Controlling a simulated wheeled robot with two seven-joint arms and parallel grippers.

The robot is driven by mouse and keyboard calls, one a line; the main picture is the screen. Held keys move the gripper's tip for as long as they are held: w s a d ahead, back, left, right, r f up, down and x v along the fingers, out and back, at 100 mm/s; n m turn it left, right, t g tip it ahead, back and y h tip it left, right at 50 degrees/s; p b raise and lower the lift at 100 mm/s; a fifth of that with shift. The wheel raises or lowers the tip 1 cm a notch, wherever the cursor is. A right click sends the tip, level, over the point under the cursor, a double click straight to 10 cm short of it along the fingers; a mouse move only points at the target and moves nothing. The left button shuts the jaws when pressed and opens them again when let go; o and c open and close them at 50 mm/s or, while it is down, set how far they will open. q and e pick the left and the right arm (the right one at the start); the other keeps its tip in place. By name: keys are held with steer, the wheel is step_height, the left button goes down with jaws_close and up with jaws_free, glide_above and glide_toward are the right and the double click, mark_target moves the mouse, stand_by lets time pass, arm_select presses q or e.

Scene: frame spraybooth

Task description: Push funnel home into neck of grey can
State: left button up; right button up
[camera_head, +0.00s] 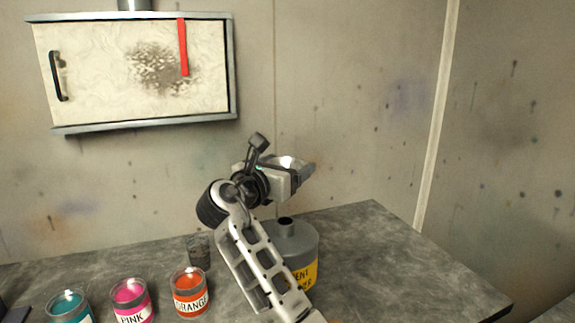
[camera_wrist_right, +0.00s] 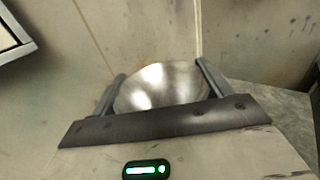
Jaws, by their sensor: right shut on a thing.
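The grey can (camera_head: 309,242) stands on the grey worktop, with its open neck (camera_head: 286,228) facing up and a yellow label on its front. My right forearm covers part of its left side. My right gripper (camera_head: 303,174) is above the can, clear of the neck. It is shut on the funnel, a shiny metal cone whose wide mouth (camera_wrist_right: 160,88) shows between the two fingers in the right wrist view. In the head view only a bright bit of the funnel (camera_head: 287,161) shows; its spout is hidden. My left gripper is not in view.
Teal (camera_head: 69,307), pink (camera_head: 131,299) and orange (camera_head: 190,291) paint pots stand along the front left of the worktop (camera_head: 375,250). A dark glass-like cup (camera_head: 199,252) stands behind the orange one. The worktop right of the can is clear. A framed panel (camera_head: 100,75) hangs on the wall.

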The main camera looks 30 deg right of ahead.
steer(key=shift+d+r, duration=0.15)
steer(key=shift+d, duration=0.05)
steer(key=shift+a, duration=0.1)
steer(key=shift+f, duration=0.9)
steer(key=shift+f+b, duration=0.4)
steer(key=shift+f, duration=1.1)
steer(key=shift+p, duration=0.45)
steer(key=shift+f+b, duration=0.35)
steer(key=shift+f, duration=1.5)
